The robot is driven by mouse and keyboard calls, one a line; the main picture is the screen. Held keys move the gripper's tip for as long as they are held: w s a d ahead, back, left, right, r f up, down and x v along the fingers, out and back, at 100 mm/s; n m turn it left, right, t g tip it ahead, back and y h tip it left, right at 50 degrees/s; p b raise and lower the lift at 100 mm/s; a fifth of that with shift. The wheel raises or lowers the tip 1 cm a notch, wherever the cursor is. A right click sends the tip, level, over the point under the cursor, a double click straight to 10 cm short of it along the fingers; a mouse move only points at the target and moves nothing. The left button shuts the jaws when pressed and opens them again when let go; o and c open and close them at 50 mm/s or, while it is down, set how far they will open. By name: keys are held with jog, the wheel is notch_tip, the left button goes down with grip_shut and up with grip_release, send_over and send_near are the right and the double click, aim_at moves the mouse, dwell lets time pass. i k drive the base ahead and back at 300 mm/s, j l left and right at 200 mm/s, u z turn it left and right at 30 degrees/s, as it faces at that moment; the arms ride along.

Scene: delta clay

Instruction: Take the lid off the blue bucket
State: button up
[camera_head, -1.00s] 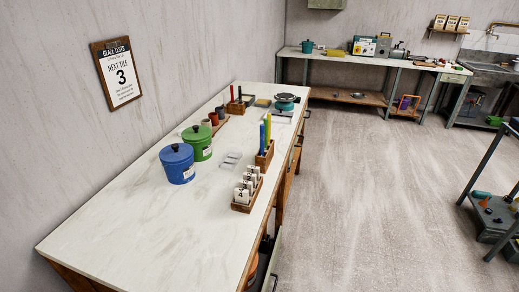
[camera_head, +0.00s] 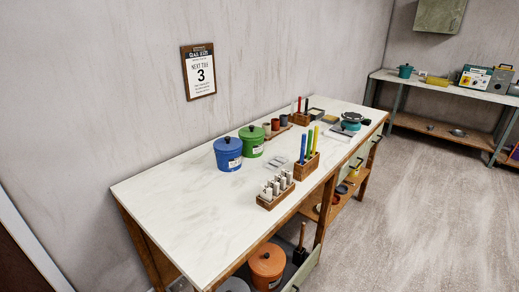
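The blue bucket (camera_head: 229,160) stands upright on the worktable, near its wall side. Its blue lid (camera_head: 227,145) with a dark knob sits on top. A white label is on the bucket's front. A green bucket (camera_head: 251,146) with its own lid and dark knob stands close behind it to the right. My gripper is not in view.
The worktable (camera_head: 165,200) has a bare near left end. A wooden rack of white tubes (camera_head: 276,188), a block with coloured sticks (camera_head: 307,162) and a teal scale (camera_head: 351,121) stand along its right side. An orange bucket (camera_head: 267,264) sits below. Floor at the right is open.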

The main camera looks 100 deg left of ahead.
aim_at(227, 144)
jog(key=i+u, duration=0.3)
jog(key=i+l+u, duration=0.25)
jog(key=i+j+u, duration=0.4)
jog(key=i+u, duration=1.55)
jog(key=u, duration=0.15)
jog(key=i+l+u, duration=0.25)
jog(key=u, duration=0.2)
jog(key=i+j+u, duration=0.15)
jog(key=u, duration=0.3)
jog(key=i+u, duration=0.6)
jog(key=u, duration=0.3)
jog(key=i+l+u, duration=0.2)
jog(key=u, duration=0.25)
jog(key=i+l, duration=0.05)
